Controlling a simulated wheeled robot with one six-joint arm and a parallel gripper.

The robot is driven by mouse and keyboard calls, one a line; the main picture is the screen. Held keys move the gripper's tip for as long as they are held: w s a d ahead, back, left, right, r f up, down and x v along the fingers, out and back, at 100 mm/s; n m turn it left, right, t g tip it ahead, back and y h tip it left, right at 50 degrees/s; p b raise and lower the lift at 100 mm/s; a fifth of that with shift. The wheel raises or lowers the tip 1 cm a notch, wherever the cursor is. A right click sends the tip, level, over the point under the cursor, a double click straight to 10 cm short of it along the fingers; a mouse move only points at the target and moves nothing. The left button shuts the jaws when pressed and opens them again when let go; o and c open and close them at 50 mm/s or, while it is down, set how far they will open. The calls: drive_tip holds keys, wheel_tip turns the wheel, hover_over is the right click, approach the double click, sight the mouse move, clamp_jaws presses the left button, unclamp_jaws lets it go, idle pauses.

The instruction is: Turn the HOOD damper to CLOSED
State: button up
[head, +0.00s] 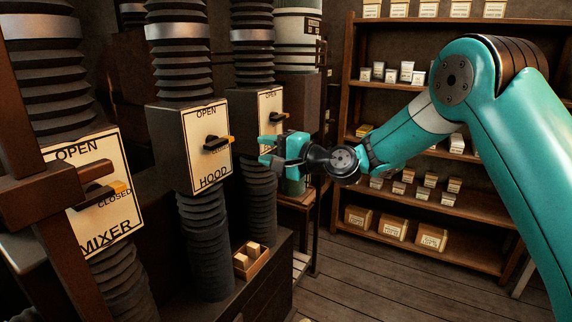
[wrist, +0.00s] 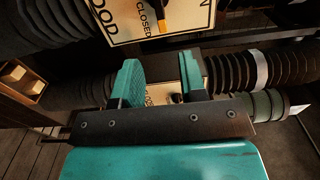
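The HOOD damper's cream plate (head: 197,165) is left of centre in the head view, marked OPEN at the top and HOOD at the bottom. Its black lever (head: 213,144) has a yellow tip that points right, just above the partly covered CLOSED lettering. In the wrist view the plate (wrist: 122,22) is at the top edge, and the lever's yellow tip (wrist: 162,27) lies beside the word CLOSED. My gripper (head: 266,151) is open and empty, to the right of the HOOD lever and apart from it. Its two spread fingers show in the wrist view (wrist: 162,82).
The MIXER plate (head: 100,195) with its own lever is at the left, behind a brown post (head: 22,150). Another damper plate (head: 265,108) stands close behind my gripper. A small wooden box (head: 250,261) sits below. Shelves (head: 440,198) line the back right.

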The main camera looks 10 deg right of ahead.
drive_tip(key=b+v, duration=0.1)
drive_tip(key=v, duration=0.3)
drive_tip(key=shift+s+d, duration=0.3)
drive_tip(key=s+a+n+g+h, duration=0.35)
drive_tip(key=s+n+g, duration=0.45)
drive_tip(key=s, duration=0.8)
drive_tip(key=s+d+f+n+g+h, duration=0.1)
drive_tip(key=s+d+n+h, duration=0.1)
drive_tip(key=s, duration=0.5)
drive_tip(key=s+d+f+n+g+h, duration=0.1)
drive_tip(key=s+d+f+n+h, duration=0.1)
drive_tip(key=s+d, duration=0.2)
drive_tip(key=s+d+f+n+g+h, duration=0.1)
drive_tip(key=s+d+n+h, duration=0.1)
drive_tip(key=s, duration=0.8)
drive_tip(key=shift+d+f+n, duration=0.25)
drive_tip(key=shift+d+n, duration=0.15)
drive_tip(key=shift+d, duration=0.05)
